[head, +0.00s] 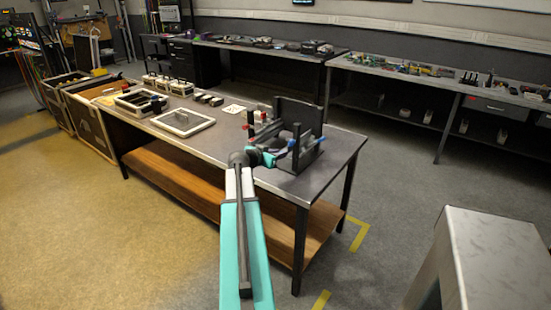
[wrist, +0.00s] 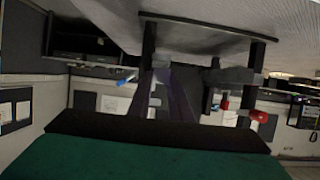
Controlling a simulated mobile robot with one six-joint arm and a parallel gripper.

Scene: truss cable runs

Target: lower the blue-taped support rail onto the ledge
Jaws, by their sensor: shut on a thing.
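A dark rig with upright posts and a tall dark panel (head: 300,115) stands on the near end of the workbench. A blue-marked piece (head: 293,143), which looks like the taped rail, is at the rig's front, beside my wrist. A blue end also shows left of centre in the wrist view (wrist: 126,80). My gripper (head: 283,145) is in among the rig's dark parts and is shut on the rail; its fingertips are hard to make out. I cannot tell the ledge from the other dark parts, nor whether the rail touches it.
Red-marked parts (head: 250,118) sit at the rig's left; a red knob (wrist: 260,116) shows in the wrist view. A framed tray (head: 183,122) and small boxes lie farther along the bench (head: 225,147). A grey block (head: 490,265) stands at the lower right, with open floor between.

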